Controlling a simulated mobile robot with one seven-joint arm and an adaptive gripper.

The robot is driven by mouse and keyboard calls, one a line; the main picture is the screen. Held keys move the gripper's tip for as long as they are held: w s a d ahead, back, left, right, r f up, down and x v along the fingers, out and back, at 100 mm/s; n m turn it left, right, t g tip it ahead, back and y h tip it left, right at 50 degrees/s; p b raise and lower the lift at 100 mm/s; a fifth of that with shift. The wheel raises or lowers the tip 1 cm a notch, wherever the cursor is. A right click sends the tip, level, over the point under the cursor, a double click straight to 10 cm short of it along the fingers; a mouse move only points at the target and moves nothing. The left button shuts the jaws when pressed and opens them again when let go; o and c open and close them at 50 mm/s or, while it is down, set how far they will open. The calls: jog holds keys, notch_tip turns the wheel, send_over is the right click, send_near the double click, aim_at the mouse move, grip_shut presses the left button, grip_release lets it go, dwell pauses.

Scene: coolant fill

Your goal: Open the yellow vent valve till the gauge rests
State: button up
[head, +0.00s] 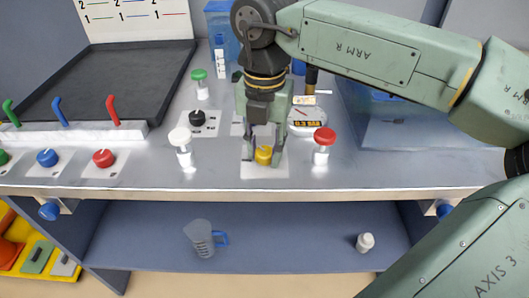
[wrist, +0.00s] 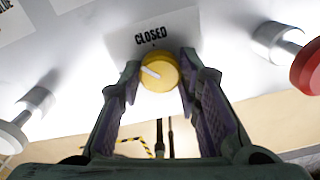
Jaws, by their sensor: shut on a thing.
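The yellow vent valve (head: 263,155) is a round knob on a pale plate near the front edge of the bench. In the wrist view the knob (wrist: 158,73) carries a white line pointing left and slightly up, and the word CLOSED stands on the plate beyond it. My gripper (head: 264,152) reaches down from above with one finger on each side of the knob, shut on it. What looks like the gauge (head: 306,118) sits behind and to the right, with a dark readout that seems to begin 0.3; its lettering is too small to read surely.
A red-capped post (head: 323,145) stands close right of my gripper and a white-capped post (head: 183,145) stands to the left. A black knob (head: 197,117) and a green-capped post (head: 200,83) are further back. A jug (head: 202,238) stands on the lower shelf.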

aim_at(265, 151)
jog(key=n+b, duration=0.1)
jog(key=n, duration=0.3)
jog(key=shift+n, duration=0.3)
jog(key=shift+n+b, duration=0.65)
jog(key=shift+n, duration=1.25)
jog(key=o, duration=1.1)
jog(key=shift+o, duration=0.2)
notch_tip(265, 151, up, 12)
